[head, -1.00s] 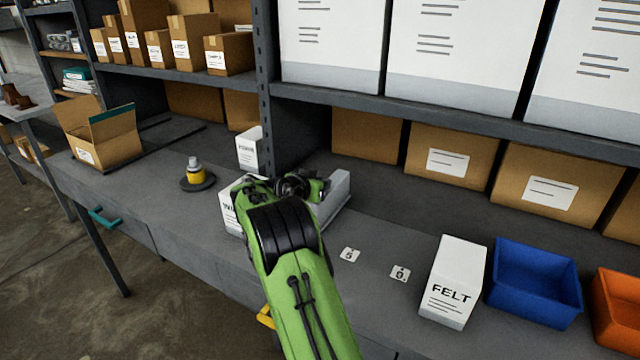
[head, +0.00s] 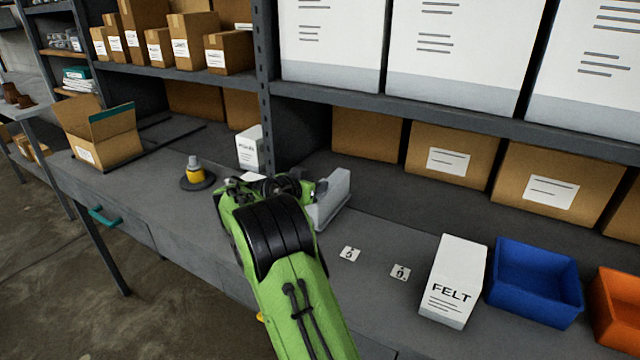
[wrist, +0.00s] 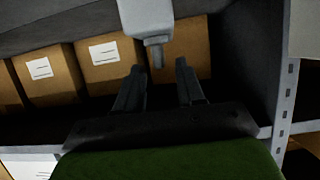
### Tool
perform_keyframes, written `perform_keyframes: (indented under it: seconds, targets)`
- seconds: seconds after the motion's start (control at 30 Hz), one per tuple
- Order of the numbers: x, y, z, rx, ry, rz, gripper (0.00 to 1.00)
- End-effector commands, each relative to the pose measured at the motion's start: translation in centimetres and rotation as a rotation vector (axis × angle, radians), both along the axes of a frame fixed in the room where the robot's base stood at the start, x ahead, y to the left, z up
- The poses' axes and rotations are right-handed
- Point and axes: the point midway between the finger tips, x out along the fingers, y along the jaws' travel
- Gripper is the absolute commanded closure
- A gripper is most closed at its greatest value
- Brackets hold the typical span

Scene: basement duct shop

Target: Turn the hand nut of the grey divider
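The grey divider (head: 334,196) stands on the bench just right of my wrist in the head view; my arm hides its left part. In the wrist view a pale grey body (wrist: 148,14), likely part of the divider, comes in from the top edge. A short grey stem (wrist: 157,54) sticks out of it; I cannot tell for sure whether this is the hand nut. My gripper (wrist: 159,67) is open and empty, its two dark fingers apart. The stem's end shows between the fingertips, with no clear contact.
A white box (head: 249,148) and a yellow-and-grey item on a dark disc (head: 195,174) stand left of my arm. Number cards (head: 349,254), a FELT box (head: 453,280), a blue bin (head: 536,282) and an orange bin (head: 618,310) lie right. An upright post (head: 264,90) rises behind.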

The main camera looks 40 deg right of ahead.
Motion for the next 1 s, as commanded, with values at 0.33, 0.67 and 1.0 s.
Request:
perform_keyframes:
  seconds: [0.33, 0.67, 1.0]
  targets:
    - [-2.8, 8.4, 3.7, 0.0, 0.0, 0.003, 0.62]
    - [-3.5, 10.2, 4.4, 0.0, 0.001, -0.002, 0.62]
    - [-3.5, 10.2, 4.4, 0.001, 0.001, -0.001, 0.62]
